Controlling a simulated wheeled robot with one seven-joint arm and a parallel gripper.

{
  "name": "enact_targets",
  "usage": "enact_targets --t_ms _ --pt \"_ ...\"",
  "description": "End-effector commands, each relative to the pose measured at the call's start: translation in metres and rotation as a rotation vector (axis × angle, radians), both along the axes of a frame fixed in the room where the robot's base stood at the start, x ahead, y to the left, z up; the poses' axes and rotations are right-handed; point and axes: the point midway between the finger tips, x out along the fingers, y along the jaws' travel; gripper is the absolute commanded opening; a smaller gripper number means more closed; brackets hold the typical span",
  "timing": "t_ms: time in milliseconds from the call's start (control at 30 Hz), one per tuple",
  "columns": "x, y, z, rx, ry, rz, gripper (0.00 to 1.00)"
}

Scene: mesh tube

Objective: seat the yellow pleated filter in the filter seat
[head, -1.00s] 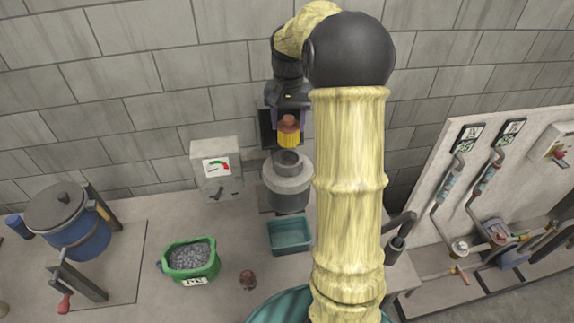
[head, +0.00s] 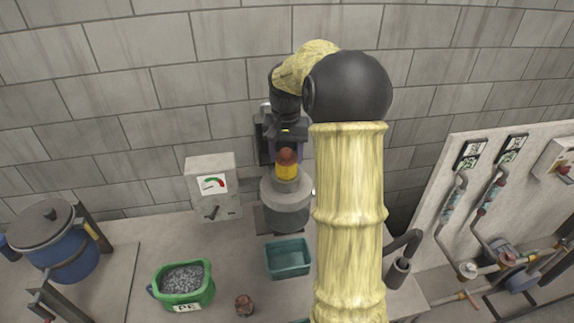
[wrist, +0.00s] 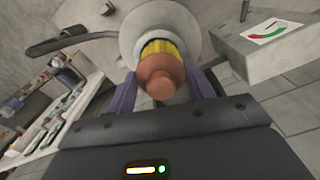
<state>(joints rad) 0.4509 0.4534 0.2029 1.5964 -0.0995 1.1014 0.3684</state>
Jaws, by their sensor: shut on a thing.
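The yellow pleated filter (head: 287,172) has an orange-brown cap and stands roughly upright at the mouth of the filter seat. The filter seat is the round opening on top of a grey cylindrical housing (head: 285,208). The filter's lower end meets the opening; how deep it sits is hidden. My gripper (wrist: 160,88) is shut on the filter, with a purple finger on each side of the cap in the wrist view. There the yellow pleats (wrist: 162,47) show beyond the cap, against the housing's pale round top (wrist: 130,35).
A gauge box (head: 212,188) stands left of the housing. A teal tray (head: 288,258) lies in front of it. A green bin of grey pellets (head: 184,286), a small brown part (head: 244,305) and a blue pot (head: 62,250) are on the bench. A block wall rises behind.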

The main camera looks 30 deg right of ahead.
Motion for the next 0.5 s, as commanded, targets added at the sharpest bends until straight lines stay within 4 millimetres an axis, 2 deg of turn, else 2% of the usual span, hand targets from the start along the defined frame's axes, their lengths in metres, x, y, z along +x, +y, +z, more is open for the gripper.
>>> enact_targets --t_ms 267,500 --pt "0.0 0.0 -0.035 0.001 -0.001 -0.001 0.3" --pt "0.0 0.0 -0.036 0.0 0.0 -0.001 0.3"
